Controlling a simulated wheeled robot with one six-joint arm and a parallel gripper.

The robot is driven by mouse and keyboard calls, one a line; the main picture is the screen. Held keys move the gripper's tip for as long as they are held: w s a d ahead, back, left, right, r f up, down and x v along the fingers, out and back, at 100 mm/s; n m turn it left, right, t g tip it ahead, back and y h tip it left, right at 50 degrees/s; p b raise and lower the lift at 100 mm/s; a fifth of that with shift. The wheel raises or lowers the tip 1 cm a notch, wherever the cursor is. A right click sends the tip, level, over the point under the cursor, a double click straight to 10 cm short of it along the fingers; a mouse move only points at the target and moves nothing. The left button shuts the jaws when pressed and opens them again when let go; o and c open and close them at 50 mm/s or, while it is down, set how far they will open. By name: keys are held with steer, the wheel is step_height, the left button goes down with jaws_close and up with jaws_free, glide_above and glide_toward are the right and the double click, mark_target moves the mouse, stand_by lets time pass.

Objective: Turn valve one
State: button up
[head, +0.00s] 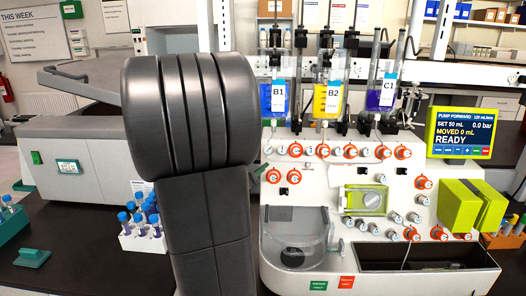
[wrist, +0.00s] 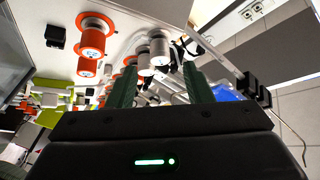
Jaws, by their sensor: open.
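Several orange valve knobs (head: 295,150) and white valve knobs (head: 268,149) stand out from the white processor's front panel (head: 330,172). No readable number shows which is valve one. My gripper (wrist: 160,80) is open, with its two green fingers pointing at the panel in the wrist view. A white knob (wrist: 160,48) appears between and beyond the fingertips; contact cannot be told. A large orange knob (wrist: 92,40) is left of the fingers there.
Fluid bags B1 (head: 279,98), B2 (head: 327,100) and C1 (head: 381,95) hang above the knobs. A display (head: 459,133) at right reads READY. A clear-walled basin (head: 296,240) juts out below. A tube rack (head: 142,240) stands left of my arm.

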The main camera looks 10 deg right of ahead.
mark_target(266, 152)
steer(key=shift+p+x, duration=0.3)
steer(key=shift+x, duration=1.95)
steer(key=c, duration=1)
